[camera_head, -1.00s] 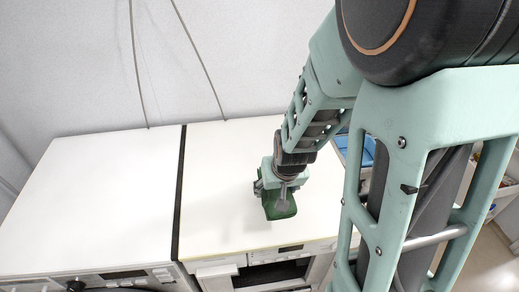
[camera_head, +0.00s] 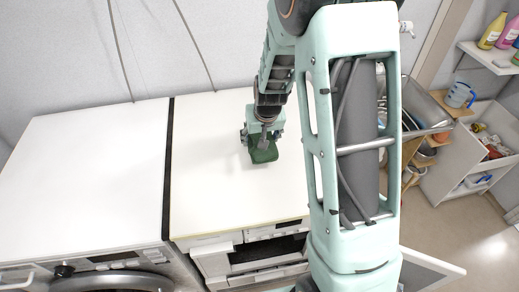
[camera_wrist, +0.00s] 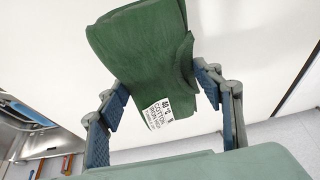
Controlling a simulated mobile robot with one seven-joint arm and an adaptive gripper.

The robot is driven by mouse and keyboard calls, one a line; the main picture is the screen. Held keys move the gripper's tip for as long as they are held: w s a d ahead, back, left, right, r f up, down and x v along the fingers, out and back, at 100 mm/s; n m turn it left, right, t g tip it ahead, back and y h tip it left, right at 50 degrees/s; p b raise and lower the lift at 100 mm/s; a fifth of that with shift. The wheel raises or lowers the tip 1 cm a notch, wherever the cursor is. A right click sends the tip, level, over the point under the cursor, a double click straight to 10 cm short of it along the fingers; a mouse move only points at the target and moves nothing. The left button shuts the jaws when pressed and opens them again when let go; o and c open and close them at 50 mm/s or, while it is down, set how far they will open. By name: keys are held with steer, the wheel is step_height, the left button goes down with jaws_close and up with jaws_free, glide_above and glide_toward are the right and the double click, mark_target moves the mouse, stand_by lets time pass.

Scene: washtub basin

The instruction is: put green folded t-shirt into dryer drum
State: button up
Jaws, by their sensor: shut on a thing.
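The green folded t-shirt (camera_head: 263,150) is in my gripper (camera_head: 264,138), over the white top of the right-hand machine (camera_head: 205,185). In the wrist view, the t-shirt (camera_wrist: 143,45) sits between the two blue-padded fingers of my gripper (camera_wrist: 163,88), with a white care label showing. The left-hand machine has a round door (camera_head: 110,282) at the bottom left, cut off by the picture edge. The right-hand machine's front shows a dark opening (camera_head: 268,250) below its control panel. No drum interior shows clearly, and I cannot tell which machine is the dryer.
A pale panel (camera_head: 432,268) sticks out at the lower right, partly hidden by my arm. A metal sink (camera_head: 425,110), a white cabinet (camera_head: 465,150) and a shelf with bottles (camera_head: 490,55) stand at the right. Most of both machine tops is clear.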

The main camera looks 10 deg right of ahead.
steer(key=shift+w+f+b, duration=0.3)
steer(key=shift+w+f, duration=0.35)
steer(key=shift+f, duration=0.2)
steer(key=shift+w+f+b, duration=0.2)
steer(key=shift+f+b, duration=0.75)
steer(key=shift+f, duration=0.6)
steer(key=shift+f, duration=0.1)
steer(key=shift+f, duration=0.15)
steer(key=o, duration=1.4)
